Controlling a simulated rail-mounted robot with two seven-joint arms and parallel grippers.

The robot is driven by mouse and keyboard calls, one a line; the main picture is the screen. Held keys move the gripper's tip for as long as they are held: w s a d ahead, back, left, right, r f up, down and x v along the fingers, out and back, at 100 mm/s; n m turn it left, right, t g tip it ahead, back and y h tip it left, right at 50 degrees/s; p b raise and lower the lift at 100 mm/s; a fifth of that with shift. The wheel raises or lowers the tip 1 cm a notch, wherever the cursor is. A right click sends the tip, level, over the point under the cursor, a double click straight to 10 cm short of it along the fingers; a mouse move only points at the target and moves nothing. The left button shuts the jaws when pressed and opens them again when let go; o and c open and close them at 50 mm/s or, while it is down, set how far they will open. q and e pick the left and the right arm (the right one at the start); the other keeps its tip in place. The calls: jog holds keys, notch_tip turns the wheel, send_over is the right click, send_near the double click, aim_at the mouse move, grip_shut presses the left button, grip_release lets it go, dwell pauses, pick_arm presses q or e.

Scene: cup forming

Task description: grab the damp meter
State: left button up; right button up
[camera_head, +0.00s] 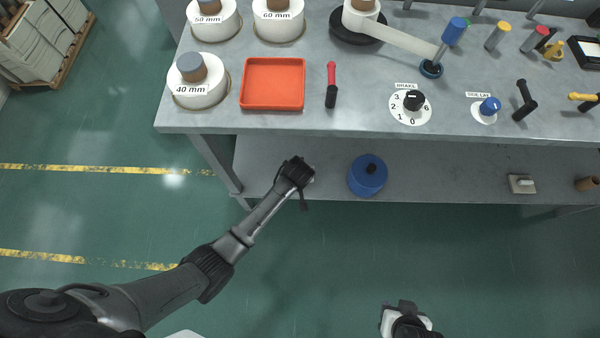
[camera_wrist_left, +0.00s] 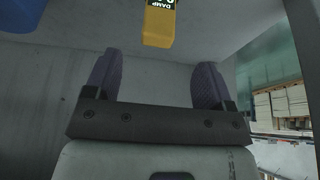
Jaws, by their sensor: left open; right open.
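The damp meter (camera_wrist_left: 158,25) is a yellow block with a dark face marked "DAMP", at the top middle of the left wrist view and partly cut off by the frame edge. My left gripper (camera_wrist_left: 158,62) is open and empty. Its two dark fingers point towards the meter, which lies just beyond the gap between the tips, apart from them. In the head view my left arm reaches to the lower shelf, and I cannot make out the meter there. My right gripper (camera_head: 404,308) is at the bottom of the head view, away from the bench, with its fingers hard to see.
A blue round container (camera_head: 368,178) stands on the lower shelf (camera_head: 450,165), right of my left wrist. A pale block (camera_head: 522,184) and a brown cup (camera_head: 587,184) are farther right. The tabletop (camera_head: 350,112) overhangs the shelf. The floor in front is clear.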

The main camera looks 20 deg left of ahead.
pick_arm(q)
jog(key=shift+b+x, duration=1.65)
jog(key=shift+x, duration=1.55)
jog(key=b+x, duration=0.4)
jog(key=shift+f, duration=0.2)
jog(key=shift+w+f, duration=0.2)
jog(key=c, duration=1.1)
